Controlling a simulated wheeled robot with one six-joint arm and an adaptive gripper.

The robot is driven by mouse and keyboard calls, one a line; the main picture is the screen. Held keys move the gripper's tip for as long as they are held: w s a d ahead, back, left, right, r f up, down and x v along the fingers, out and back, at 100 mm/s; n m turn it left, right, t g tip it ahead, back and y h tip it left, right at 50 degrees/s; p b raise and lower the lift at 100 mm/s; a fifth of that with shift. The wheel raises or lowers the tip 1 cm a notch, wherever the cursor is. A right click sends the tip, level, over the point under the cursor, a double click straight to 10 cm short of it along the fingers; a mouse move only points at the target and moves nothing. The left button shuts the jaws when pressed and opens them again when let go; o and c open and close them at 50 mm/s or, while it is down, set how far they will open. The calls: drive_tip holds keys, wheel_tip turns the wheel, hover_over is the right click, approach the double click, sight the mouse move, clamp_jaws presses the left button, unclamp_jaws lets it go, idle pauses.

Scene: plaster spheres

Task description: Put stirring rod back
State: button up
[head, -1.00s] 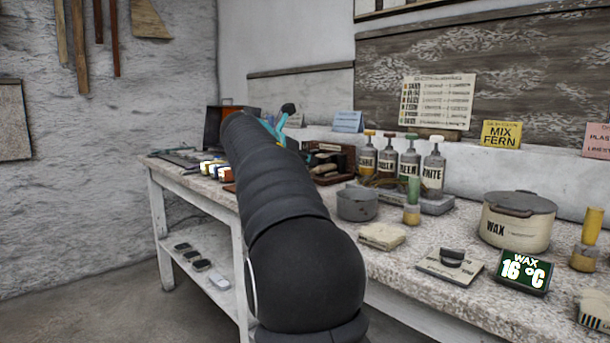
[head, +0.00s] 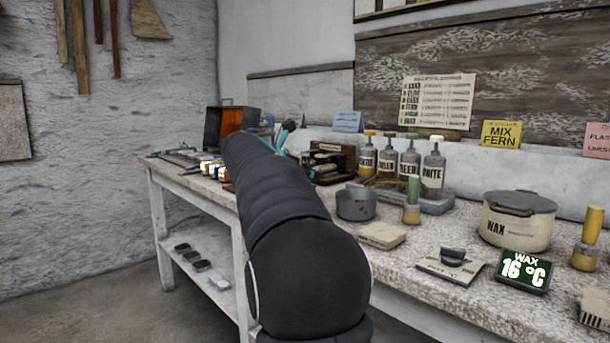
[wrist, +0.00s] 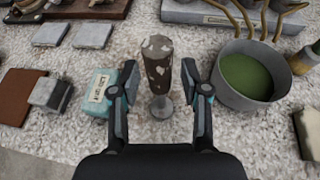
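In the wrist view, my gripper (wrist: 160,66) is open, with its two dark fingers apart. Between and just past them stands a dark brown, pale-flecked tapered piece (wrist: 158,70) on a grey stem and round foot. Gaps show on both sides of it.
A teal labelled block (wrist: 100,92) lies close to the left finger. A brown sheet (wrist: 22,94) and grey block lie farther left. Labelled bottles (head: 410,165) stand on a rack behind the pot. A wax pot (head: 517,220) and a temperature display (head: 523,271) are at the right.

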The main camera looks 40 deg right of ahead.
drive_tip(key=shift+f+b, duration=0.15)
drive_tip(key=shift+b, duration=0.3)
drive_tip(key=shift+a, duration=0.15)
drive_tip(key=p+v, duration=0.1)
drive_tip(key=v, duration=1.2)
drive_tip(key=shift+a, duration=0.4)
drive_tip(key=s+a+f+m+t+y, duration=0.1)
drive_tip(key=s+a+f+m+y, duration=0.5)
drive_tip(key=s+a+f+m, duration=0.4)
drive_tip(key=s+a+f+m+t+y, duration=0.1)
drive_tip(key=s+a+f+m+y, duration=0.6)
drive_tip(key=s+a+f+m, duration=0.3)
drive_tip(key=s+a+f, duration=0.4)
drive_tip(key=s+f, duration=0.3)
drive_tip(key=f, duration=0.3)
drive_tip(key=shift+s+f+m, duration=0.15)
drive_tip(key=shift+f+m, duration=0.15)
drive_tip(key=shift+f, duration=0.05)
drive_tip(key=shift+d, duration=0.1)
